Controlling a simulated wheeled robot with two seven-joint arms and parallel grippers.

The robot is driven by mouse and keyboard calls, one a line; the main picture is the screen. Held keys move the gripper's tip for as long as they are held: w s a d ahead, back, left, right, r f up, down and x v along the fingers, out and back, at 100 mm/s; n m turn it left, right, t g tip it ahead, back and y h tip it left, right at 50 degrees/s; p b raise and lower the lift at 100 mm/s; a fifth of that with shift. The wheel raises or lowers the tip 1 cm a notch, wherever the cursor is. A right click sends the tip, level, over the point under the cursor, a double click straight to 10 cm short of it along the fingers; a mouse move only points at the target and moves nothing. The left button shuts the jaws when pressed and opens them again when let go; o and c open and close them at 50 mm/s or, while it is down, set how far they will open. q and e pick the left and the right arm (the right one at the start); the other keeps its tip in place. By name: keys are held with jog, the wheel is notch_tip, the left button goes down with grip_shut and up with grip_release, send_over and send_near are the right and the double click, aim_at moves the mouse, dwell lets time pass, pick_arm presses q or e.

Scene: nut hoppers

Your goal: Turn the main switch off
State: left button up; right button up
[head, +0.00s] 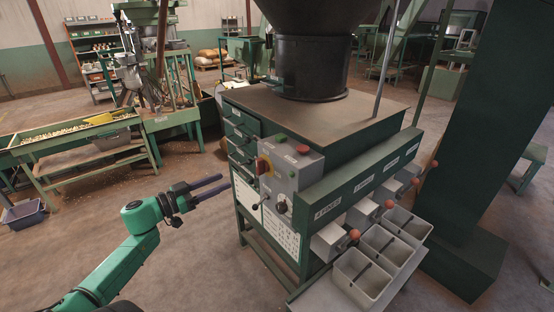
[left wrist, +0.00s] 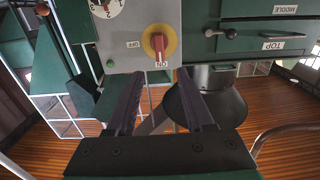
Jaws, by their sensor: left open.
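The main switch (head: 264,165) is a red knob on a yellow plate, on the grey control box (head: 308,165) at the machine's corner. In the left wrist view the red and yellow switch (left wrist: 158,42) shows just beyond my fingertips, its handle in line with the ON label (left wrist: 162,65). The OFF label (left wrist: 133,44) lies to the left of the knob. My left gripper (head: 227,182) is open and empty, to the left of the box and apart from the switch. It also shows in the left wrist view (left wrist: 159,74). My right gripper is not in view.
Grey bins (head: 362,278) stand at the front right.

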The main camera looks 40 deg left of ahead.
pick_arm(q)
send_near(257, 166)
jog(key=shift+p+x, duration=0.75)
jog(key=shift+x, duration=3.95)
jog(key=shift+f, duration=0.1)
grip_shut()
